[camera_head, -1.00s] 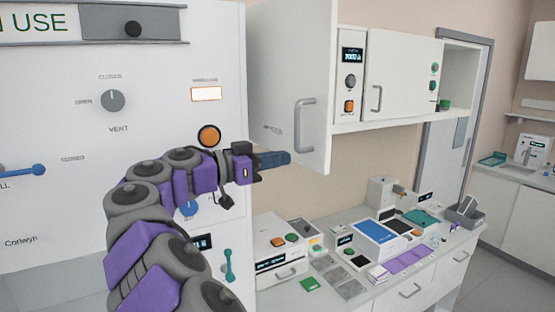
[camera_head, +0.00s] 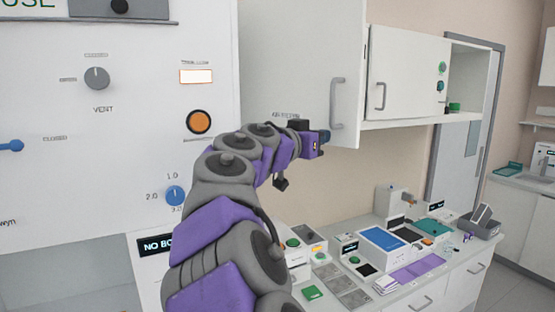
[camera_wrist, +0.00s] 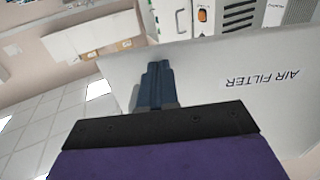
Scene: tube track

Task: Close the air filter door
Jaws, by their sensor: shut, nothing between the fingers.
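The air filter door (camera_head: 290,65) is a tall white panel with a grey bar handle (camera_head: 337,103). It stands swung out from the wall cabinet in the head view. In the wrist view the door (camera_wrist: 220,65) carries upside-down "AIR FILTER" lettering. My gripper (camera_head: 325,136) is at the lower part of the door, near the handle's lower end. Its blue fingers (camera_wrist: 155,85) are shut and empty, and they lie close against the door face. I cannot tell whether they touch it.
A white panel with knobs and an orange button (camera_head: 199,121) stands on the left. Right of the door is a closed cabinet (camera_head: 405,70) with an open shelf. Below is a counter with a blue tablet-like item (camera_head: 384,239) and several small devices.

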